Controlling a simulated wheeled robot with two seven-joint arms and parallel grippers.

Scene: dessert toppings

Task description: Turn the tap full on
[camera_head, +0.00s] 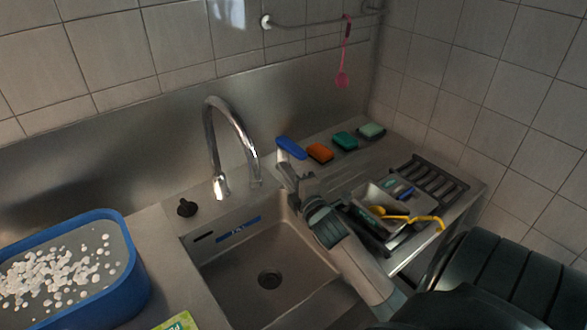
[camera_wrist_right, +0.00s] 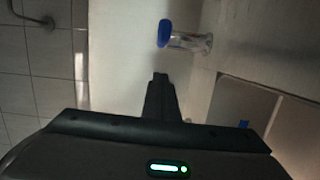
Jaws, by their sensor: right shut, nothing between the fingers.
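The chrome gooseneck tap (camera_head: 235,130) arches over the back left of the steel sink (camera_head: 240,262). No water stream shows under its spout. A blue-topped piece (camera_head: 290,148) on a shiny or clear stem stands behind the sink, right of the tap; it may be the tap's handle. It also shows in the right wrist view (camera_wrist_right: 165,33), ahead of the fingers. My right gripper (camera_head: 294,180) is shut and empty, just in front of and below the blue top in the head view. In the wrist view its fingertips (camera_wrist_right: 160,78) are apart from it. My left gripper is out of view.
An orange sponge (camera_head: 320,153) and green sponges (camera_head: 345,141) lie on the back ledge. A tray with a yellow utensil (camera_head: 405,216) sits right of my arm. A blue tub (camera_head: 137,285) of white pieces stands left. A black knob (camera_head: 187,208) is near the spout.

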